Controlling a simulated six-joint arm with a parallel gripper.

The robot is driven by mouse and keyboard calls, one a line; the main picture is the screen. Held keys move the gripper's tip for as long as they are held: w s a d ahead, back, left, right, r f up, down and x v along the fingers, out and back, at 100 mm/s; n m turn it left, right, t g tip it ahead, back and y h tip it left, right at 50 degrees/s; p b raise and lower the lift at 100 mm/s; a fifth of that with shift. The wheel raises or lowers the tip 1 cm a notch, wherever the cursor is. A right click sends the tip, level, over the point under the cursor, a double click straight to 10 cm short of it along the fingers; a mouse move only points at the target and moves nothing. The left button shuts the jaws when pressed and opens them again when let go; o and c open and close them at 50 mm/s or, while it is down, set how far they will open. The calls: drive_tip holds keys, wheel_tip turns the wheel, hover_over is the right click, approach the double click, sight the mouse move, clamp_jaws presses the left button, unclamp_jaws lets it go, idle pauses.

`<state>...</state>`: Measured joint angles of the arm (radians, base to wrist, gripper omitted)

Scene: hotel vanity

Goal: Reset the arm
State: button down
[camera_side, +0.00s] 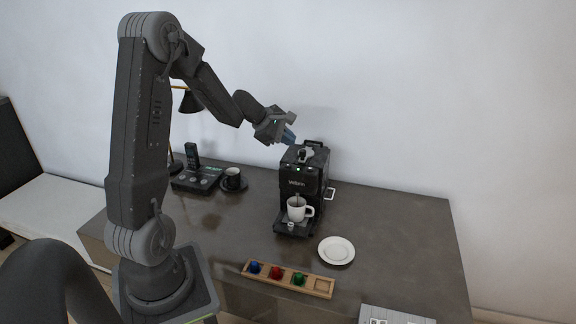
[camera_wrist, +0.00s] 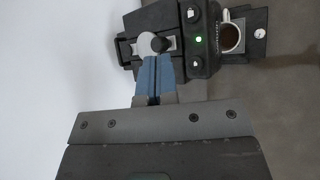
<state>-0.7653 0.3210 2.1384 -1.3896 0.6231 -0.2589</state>
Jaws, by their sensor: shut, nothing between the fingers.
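My gripper (camera_side: 289,136) is raised over the vanity, just above and to the left of the top of the black coffee machine (camera_side: 296,184). In the wrist view its two blue fingers (camera_wrist: 153,62) are together, with nothing held. Their tips appear close to the lever knob on top of the machine (camera_wrist: 205,60); I cannot tell whether they touch it. A white cup (camera_side: 296,212) stands on the machine's drip tray under the spout. In the wrist view the cup (camera_wrist: 230,38) holds brown liquid. A green light shows on the machine.
A wooden tray (camera_side: 319,290) with blue, red and green capsules and an empty slot lies at the front. A white saucer (camera_side: 336,250) is right of the machine. The right tabletop is clear.

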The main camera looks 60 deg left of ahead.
idle(0.3)
drive_tip(key=s+d+r+m+g+h, duration=0.1)
drive_tip(key=s+d+r+m, duration=0.2)
drive_tip(key=d, duration=0.4)
drive_tip(key=d+r+m+g, duration=0.1)
drive_tip(key=d+r+m, duration=0.2)
drive_tip(key=d+m, duration=0.35)
drive_tip(key=s+d+r+m+g+h, duration=0.1)
drive_tip(key=s+d+r+m, duration=0.2)
drive_tip(key=d, duration=0.5)
drive_tip(key=s+d+m+y, duration=0.1)
drive_tip(key=s+d+m, duration=0.3)
drive_tip(key=s+m, duration=0.2)
drive_tip(key=s+d+m+y, duration=0.2)
drive_tip(key=s+d+m, duration=0.1)
drive_tip(key=s+m, duration=0.3)
drive_tip(key=shift+s+d+r+m, duration=0.35)
drive_tip(key=shift+s, duration=0.9)
drive_tip(key=c, duration=1.8)
unclamp_jaws()
idle(0.7)
